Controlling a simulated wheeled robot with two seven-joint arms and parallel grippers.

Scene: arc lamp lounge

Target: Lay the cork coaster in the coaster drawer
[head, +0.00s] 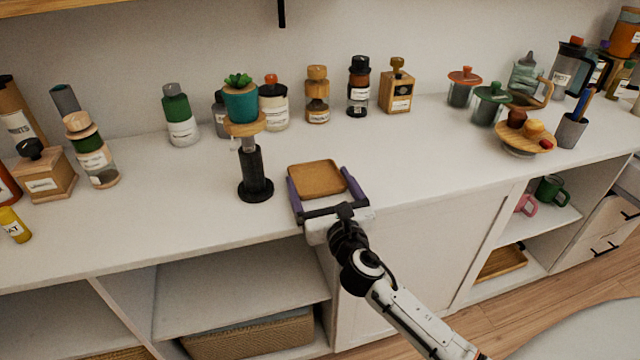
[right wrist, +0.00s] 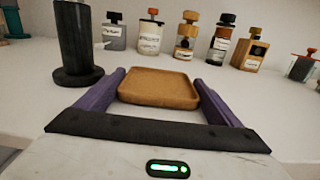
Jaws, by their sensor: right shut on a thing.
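The cork coaster (head: 317,179) is a square brown piece with a raised rim, flat and level at the front part of the white counter top. It also shows in the right wrist view (right wrist: 158,86). My right gripper (head: 319,184) is shut on it, with a purple finger along each of two opposite sides. I cannot tell whether the coaster rests on the counter or is just above it. Two drawer fronts with black handles (head: 603,246) show at the lower right, both looking shut; I cannot tell which is the coaster drawer. My left gripper is not in view.
A black stand (head: 254,174) holding a plant pot (head: 240,101) is close left of the coaster. Several bottles and jars line the wall behind. A wooden tiered stand (head: 523,139) is at the right. The counter (head: 430,160) right of the coaster is clear. Open shelves (head: 240,285) lie below.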

